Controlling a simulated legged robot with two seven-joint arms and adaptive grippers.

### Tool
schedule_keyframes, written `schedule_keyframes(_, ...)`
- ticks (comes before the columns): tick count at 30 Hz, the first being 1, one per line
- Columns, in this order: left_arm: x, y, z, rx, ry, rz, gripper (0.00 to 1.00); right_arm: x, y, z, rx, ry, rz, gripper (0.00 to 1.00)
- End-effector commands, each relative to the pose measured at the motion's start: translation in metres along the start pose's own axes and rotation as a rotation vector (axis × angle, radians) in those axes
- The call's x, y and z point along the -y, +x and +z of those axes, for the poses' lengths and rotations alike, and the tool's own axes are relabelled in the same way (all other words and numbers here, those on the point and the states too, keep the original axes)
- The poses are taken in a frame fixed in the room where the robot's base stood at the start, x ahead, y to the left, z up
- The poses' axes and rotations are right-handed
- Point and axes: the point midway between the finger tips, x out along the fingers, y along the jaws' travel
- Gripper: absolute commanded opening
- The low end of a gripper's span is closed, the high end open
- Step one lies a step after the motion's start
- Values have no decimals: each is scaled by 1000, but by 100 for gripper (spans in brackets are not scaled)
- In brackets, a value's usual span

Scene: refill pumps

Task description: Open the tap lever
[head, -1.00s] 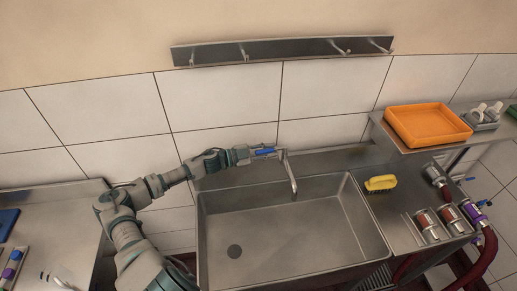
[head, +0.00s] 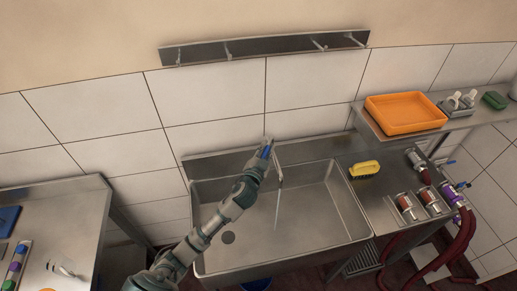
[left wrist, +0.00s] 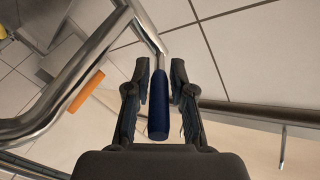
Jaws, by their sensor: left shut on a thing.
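The steel tap (head: 278,168) stands at the back edge of the sink (head: 335,215), and its spout reaches over the basin. A thin pale streak, which looks like running water, drops from the spout end. The blue tap lever (head: 266,152) sits by the tap's top, partly covered by my gripper. My left gripper (head: 266,147) is shut on the lever. In the left wrist view, the blue lever handle (left wrist: 158,105) lies between the two dark fingers (left wrist: 160,70), and the tap pipe (left wrist: 85,75) runs at the left. My right gripper is not in view.
A yellow brush (head: 364,169) lies right of the sink. An orange tray (head: 405,115) rests on the shelf at the right. A hook rail (head: 265,48) hangs on the wall above. Metal fittings and red hoses (head: 462,235) are at the far right.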

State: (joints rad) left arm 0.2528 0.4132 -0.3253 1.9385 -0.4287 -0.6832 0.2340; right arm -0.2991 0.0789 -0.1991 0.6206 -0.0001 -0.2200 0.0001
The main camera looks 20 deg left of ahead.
Motion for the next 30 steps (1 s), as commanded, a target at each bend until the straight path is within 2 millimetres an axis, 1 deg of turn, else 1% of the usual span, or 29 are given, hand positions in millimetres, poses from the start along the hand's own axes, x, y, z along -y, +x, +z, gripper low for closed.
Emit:
schedule_keyframes(1, 0, 1, -10, -5, -13, -36, 0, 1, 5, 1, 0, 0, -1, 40)
schedule_keyframes(6, -4, 2, -12, 60, -13, -132, 0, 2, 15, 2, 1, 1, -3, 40)
schedule_keyframes(12, -7, 3, -14, 111, -10, -207, 0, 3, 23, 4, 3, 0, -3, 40)
schedule_keyframes(19, -8, 4, -16, 138, -6, -249, 0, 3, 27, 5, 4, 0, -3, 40)
schedule_keyframes(30, -8, 4, -16, 143, -5, -255, 0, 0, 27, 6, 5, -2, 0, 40)
